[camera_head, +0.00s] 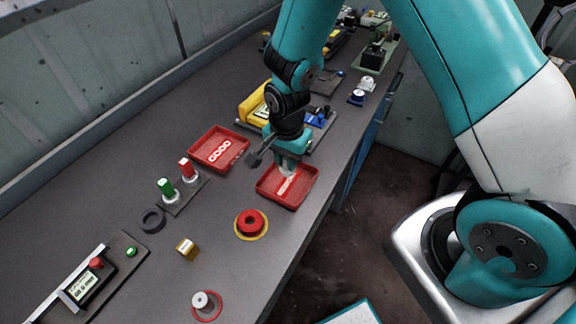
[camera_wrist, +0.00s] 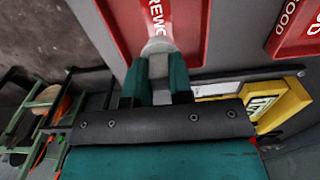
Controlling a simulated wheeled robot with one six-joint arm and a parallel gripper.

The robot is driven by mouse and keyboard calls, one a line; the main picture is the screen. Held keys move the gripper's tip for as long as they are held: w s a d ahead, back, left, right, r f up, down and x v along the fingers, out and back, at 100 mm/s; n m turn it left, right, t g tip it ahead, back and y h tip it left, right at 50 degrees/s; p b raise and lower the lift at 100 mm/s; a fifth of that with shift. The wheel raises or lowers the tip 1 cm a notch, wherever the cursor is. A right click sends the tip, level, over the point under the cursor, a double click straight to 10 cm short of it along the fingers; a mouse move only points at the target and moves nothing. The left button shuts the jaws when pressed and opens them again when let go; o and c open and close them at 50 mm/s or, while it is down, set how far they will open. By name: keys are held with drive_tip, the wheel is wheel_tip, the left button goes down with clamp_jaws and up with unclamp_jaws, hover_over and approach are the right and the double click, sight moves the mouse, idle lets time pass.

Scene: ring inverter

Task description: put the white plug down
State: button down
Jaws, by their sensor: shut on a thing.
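My gripper (camera_head: 288,164) points down over the right-hand red tray (camera_head: 309,198) near the table's front edge. It is shut on the white plug (camera_head: 288,173), which shows as a small pale piece below the fingers. In the wrist view my gripper (camera_wrist: 158,75) has its two teal fingers on either side of the white plug (camera_wrist: 157,47). The red tray with white lettering (camera_wrist: 118,22) lies behind the plug there. I cannot tell whether the plug touches the tray floor.
A second red tray marked GOOD (camera_head: 238,151) lies to the left. A stand with green (camera_head: 166,187) and red (camera_head: 186,168) pieces is beside it. A red ring on a yellow disc (camera_head: 265,231) sits nearer. A yellow device (camera_head: 250,106) stands behind my gripper.

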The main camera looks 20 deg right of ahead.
drive_tip(key=shift+f, duration=1.9)
drive_tip(key=shift+f, duration=0.2)
drive_tip(key=c, duration=1)
unclamp_jaws()
drive_tip(key=shift+r, duration=0.15)
